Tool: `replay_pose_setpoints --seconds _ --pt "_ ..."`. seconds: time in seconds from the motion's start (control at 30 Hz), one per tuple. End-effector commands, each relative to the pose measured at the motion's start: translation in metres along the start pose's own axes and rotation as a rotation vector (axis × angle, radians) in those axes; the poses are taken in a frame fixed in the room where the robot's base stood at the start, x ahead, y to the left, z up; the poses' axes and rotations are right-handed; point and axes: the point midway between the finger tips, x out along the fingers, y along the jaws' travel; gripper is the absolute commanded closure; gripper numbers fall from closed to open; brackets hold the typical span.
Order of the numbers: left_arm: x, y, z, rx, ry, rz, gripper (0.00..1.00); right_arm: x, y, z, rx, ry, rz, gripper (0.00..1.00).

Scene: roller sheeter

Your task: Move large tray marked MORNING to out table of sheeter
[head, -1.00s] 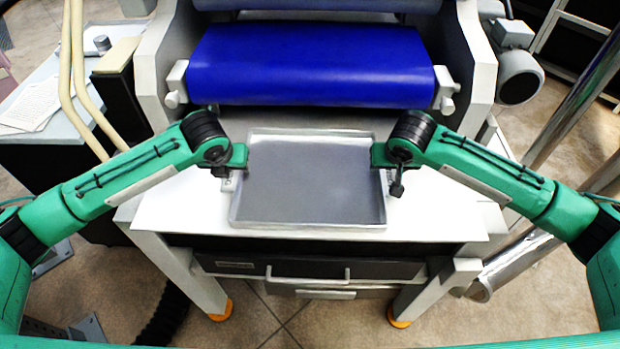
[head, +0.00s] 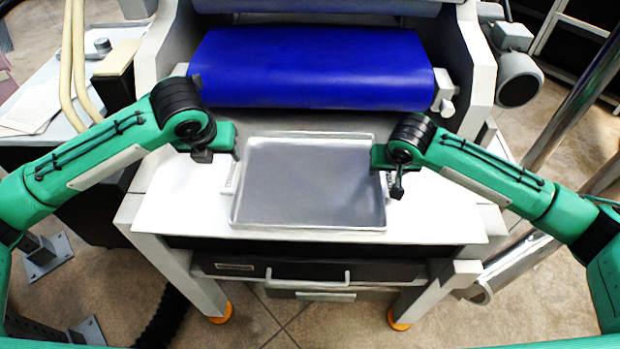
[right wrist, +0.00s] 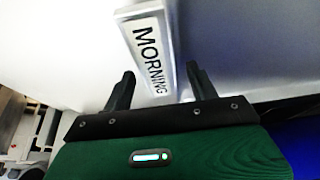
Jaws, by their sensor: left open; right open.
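The large grey tray (head: 310,185) lies flat on the white out table (head: 185,205) of the sheeter, in front of the blue roller. In the right wrist view its side wall carries a label reading MORNING (right wrist: 152,58). My right gripper (head: 388,182) is open at the tray's right side. In the right wrist view the fingers of the right gripper (right wrist: 160,88) stand on either side of the tray wall, not closed on it.
The blue roller (head: 310,68) of the sheeter lies just behind the tray, between grey side housings. A drawer with a handle (head: 308,275) is under the table. A side table with papers (head: 35,105) stands at left. Metal pipes (head: 570,100) stand at right.

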Motion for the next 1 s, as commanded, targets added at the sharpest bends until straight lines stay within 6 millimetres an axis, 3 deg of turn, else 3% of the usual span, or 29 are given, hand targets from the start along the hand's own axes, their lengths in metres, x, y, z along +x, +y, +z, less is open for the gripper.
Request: replay_pose_setpoints --seconds 0.17,0.27,0.7,1.0 --pt "-0.009 0.000 0.000 0.000 0.000 -0.001 0.41 -0.005 0.000 0.000 0.000 0.001 -0.001 0.41" --pt "-0.009 0.000 0.000 0.000 0.000 0.000 0.41 -0.018 0.000 -0.001 0.000 0.002 -0.002 0.41" --pt "-0.009 0.000 0.000 0.000 0.001 0.000 0.41 -0.104 0.000 -0.001 0.000 0.003 -0.002 0.41" --pt "-0.009 0.000 0.000 0.000 0.001 0.000 0.41 -0.120 0.000 0.000 0.000 0.000 0.000 0.41"
